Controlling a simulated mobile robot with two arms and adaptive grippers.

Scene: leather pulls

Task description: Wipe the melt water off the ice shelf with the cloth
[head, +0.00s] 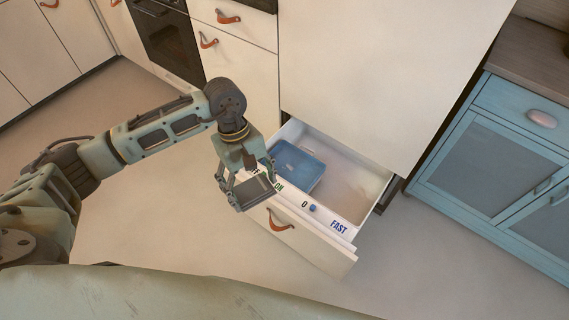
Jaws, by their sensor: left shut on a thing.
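My left gripper (254,188) is over the left end of the open drawer's front edge. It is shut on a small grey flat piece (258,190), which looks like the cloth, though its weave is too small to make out. The open white drawer (338,220) at the bottom of the tall cabinet appears to be the ice shelf. A blue lidded box (297,167) stands in its left part. The drawer floor to the right of the box is bare, with a faint beige patch (352,190); I cannot tell whether this is water. My right gripper is not in view.
The drawer's front rim carries printed words and a small blue knob (312,208). A leather pull (279,220) hangs on its front. A blue cabinet (500,165) stands to the right, and an oven (167,40) at the upper left. The floor in front is clear.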

